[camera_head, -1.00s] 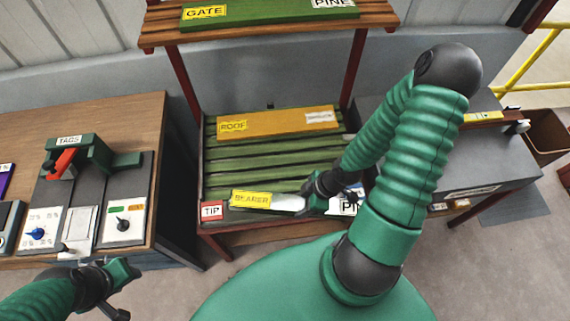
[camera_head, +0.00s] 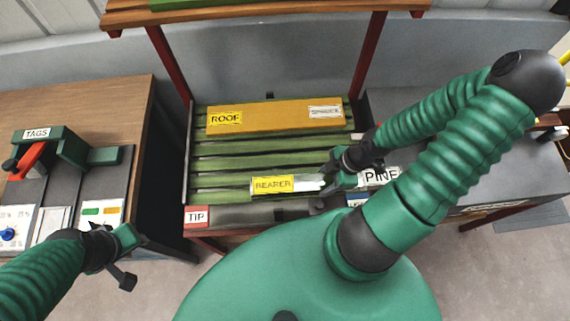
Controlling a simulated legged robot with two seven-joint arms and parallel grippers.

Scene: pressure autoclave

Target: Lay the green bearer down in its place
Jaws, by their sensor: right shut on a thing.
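The green bearer (camera_head: 307,182) has a yellow BEARER label on its left part and a white PINE label at its right. It lies level, left to right, at the front of the slatted rack (camera_head: 218,164). My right gripper (camera_head: 328,180) is shut on the bearer near its middle and hides part of it. I cannot tell whether the bearer touches the slats below or hangs just above them. My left gripper (camera_head: 128,258) is open and empty at the lower left, well away from the bearer.
A orange-brown ROOF board (camera_head: 270,119) lies on the rack's rear. A TIP label (camera_head: 196,216) marks the front left ledge. Red posts and a wooden shelf (camera_head: 270,14) rise behind. A bench with a TAGS device (camera_head: 70,148) stands left; a grey table (camera_head: 480,175) stands right.

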